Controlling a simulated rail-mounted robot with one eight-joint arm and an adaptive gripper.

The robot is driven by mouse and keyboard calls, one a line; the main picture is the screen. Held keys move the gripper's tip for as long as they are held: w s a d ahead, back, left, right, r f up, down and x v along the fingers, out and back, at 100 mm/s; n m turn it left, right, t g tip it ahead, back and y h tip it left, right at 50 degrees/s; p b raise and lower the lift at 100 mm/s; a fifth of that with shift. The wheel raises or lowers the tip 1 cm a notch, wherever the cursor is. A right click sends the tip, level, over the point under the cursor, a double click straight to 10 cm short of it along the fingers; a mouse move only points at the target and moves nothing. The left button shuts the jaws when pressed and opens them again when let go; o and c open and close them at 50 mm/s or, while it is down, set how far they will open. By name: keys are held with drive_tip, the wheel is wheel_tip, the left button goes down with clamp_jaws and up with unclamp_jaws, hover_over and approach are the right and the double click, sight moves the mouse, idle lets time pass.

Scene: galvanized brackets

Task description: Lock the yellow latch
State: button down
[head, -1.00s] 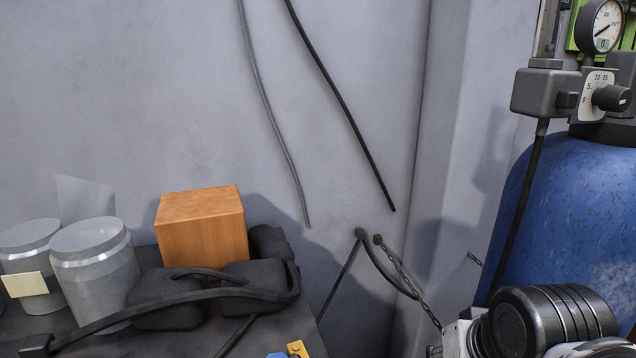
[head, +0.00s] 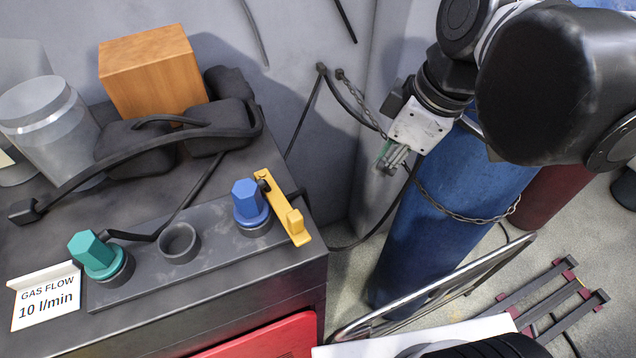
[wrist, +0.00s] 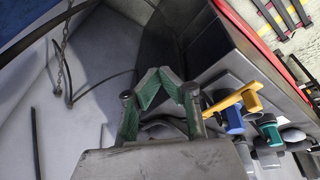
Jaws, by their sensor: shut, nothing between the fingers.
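The yellow latch (head: 286,210) is a bar at the right end of the grey block on the cart top. It lies beside a blue hex-topped plug (head: 248,203), which sits in a round socket; I cannot tell whether they touch. My gripper (head: 388,158) hangs in the air to the right of and beyond the latch, in front of the blue cylinder, apart from the latch. In the wrist view the green-padded fingertips (wrist: 160,75) come together with nothing between them. The latch (wrist: 235,97) shows there right of the fingers, with the blue plug (wrist: 232,120) close by.
A teal plug (head: 95,255) stands at the block's left end, with an empty socket (head: 179,242) between the plugs. A wooden box (head: 152,72), black cable, clear jars (head: 50,120) and a gas-flow card (head: 45,297) are around. A chained blue cylinder (head: 420,225) stands right.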

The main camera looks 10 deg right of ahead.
sight(279, 197)
drive_tip(key=s+a+r+n+g+y+p, duration=0.2)
drive_tip(key=s+a+r+n+g+p, duration=0.15)
drive_tip(key=r+n, duration=0.7)
drive_tip(key=s+a+f+p, duration=0.1)
drive_tip(key=s+a+f, duration=0.2)
drive_tip(key=a+f, duration=0.4)
drive_tip(key=shift+a+f+g, duration=0.3)
drive_tip(key=shift+f+g, duration=0.05)
drive_tip(key=shift+f, duration=1)
